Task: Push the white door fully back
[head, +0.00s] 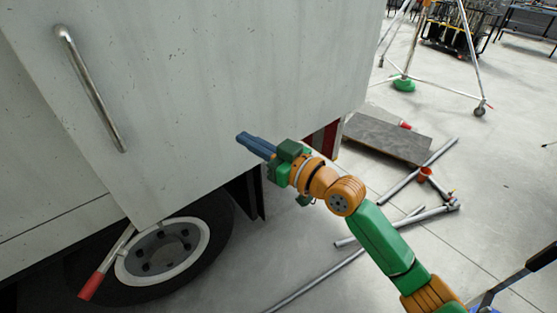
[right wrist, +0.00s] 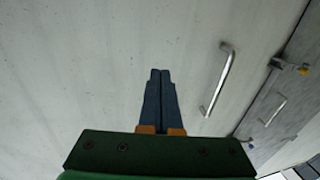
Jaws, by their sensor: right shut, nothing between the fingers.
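The white door (head: 230,70) is a large scuffed panel filling the upper left of the head view, standing out over the truck's side and wheel. Its metal bar handle (head: 90,88) is near its left edge. The door also fills most of the right wrist view (right wrist: 90,60), with the handle (right wrist: 218,80) right of my fingers. My right gripper (head: 240,138) is shut and empty, its blue fingers pointing at the door's lower part. I cannot tell whether the tips touch it. My left gripper is not in view.
A truck wheel (head: 165,250) and a red-tipped lever (head: 92,284) are below the door. Metal pipes (head: 320,278) and a grey board (head: 388,138) lie on the floor at right. A wheeled metal frame (head: 440,86) stands behind. Some open floor lies around them.

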